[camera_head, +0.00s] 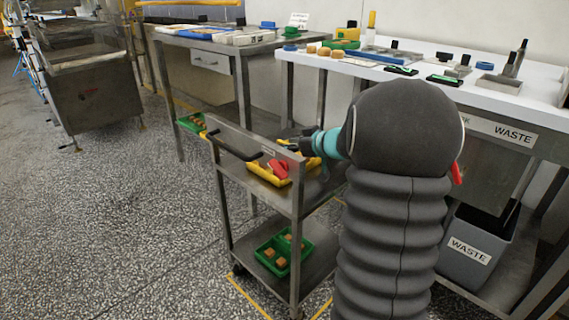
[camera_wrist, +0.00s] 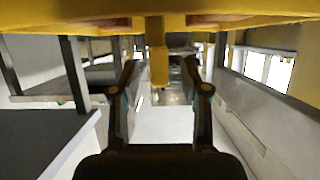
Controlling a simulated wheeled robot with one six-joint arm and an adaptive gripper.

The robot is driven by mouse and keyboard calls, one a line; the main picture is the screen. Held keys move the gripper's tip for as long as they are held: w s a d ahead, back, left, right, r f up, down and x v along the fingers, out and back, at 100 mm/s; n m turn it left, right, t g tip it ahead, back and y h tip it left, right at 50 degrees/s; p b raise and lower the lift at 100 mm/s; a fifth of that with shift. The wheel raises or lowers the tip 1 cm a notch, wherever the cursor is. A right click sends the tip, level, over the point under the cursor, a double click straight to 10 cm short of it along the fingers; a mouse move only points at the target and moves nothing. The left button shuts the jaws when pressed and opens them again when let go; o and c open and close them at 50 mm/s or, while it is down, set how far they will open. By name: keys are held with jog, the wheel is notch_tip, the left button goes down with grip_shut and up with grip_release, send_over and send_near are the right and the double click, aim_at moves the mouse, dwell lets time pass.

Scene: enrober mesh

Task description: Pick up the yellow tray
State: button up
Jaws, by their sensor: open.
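The yellow tray (camera_head: 266,177) sits on the top shelf of a metal cart in the head view, with a red object (camera_head: 279,168) on it. My gripper (camera_head: 297,146) is at the tray's far side, partly hidden by my arm. In the wrist view, a yellow surface (camera_wrist: 80,20), apparently the tray, spans the top edge very close to the camera. A yellow tab hangs down from it between the two fingertips of my gripper (camera_wrist: 160,68). The fingers are spread on either side of the tab. I cannot tell whether they touch it.
The cart (camera_head: 296,200) has a raised handle end; a green tray (camera_head: 262,258) with brown pieces is on its lower shelf. Another green tray (camera_head: 190,122) is behind the cart. A white worktop (camera_head: 480,95) and a grey waste bin (camera_head: 470,250) stand right. The floor at left is open.

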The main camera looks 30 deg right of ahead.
jog(key=shift+x, duration=1.05)
grip_shut()
jog(key=shift+r, duration=0.2)
